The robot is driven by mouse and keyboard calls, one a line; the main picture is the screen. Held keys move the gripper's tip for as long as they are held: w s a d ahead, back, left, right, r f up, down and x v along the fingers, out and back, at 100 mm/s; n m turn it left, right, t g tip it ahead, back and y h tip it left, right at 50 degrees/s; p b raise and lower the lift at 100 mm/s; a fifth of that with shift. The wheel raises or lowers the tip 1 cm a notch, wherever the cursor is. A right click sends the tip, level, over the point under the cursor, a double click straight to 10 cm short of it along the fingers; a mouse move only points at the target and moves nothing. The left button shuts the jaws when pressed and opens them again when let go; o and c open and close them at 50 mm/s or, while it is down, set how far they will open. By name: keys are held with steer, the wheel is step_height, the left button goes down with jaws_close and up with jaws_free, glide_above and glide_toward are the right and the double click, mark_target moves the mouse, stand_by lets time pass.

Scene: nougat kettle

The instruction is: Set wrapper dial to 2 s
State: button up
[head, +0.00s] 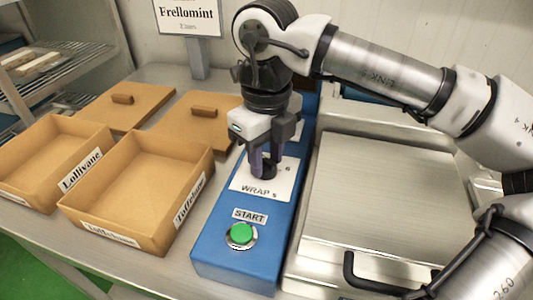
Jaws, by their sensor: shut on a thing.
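The wrapper's blue control box (222,255) stands in the middle of the head view. Its upper face has a white plate (262,193) marked "WRAP s" with the dark dial (263,170) on it. My gripper (263,170) points straight down over the plate, its fingers shut around the dial. The fingers and hand cover most of the dial, its pointer and most of the scale marks, so the setting cannot be read. Nearer the front of the box is a green button (240,233) with a "START" label (250,215).
Two empty tan boxes, one labelled Lollivane (52,150) and one Toffelane (112,225), stand left. Two tan lids (185,130) lie behind them. A flat metal machine (385,190) with a black handle (350,270) stands right. A "Frellomint" sign (188,18) stands behind.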

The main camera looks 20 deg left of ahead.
mark_target(267, 160)
steer(key=o, duration=1)
step_height(267, 160, up, 14)
steer(key=shift+f, duration=0.1)
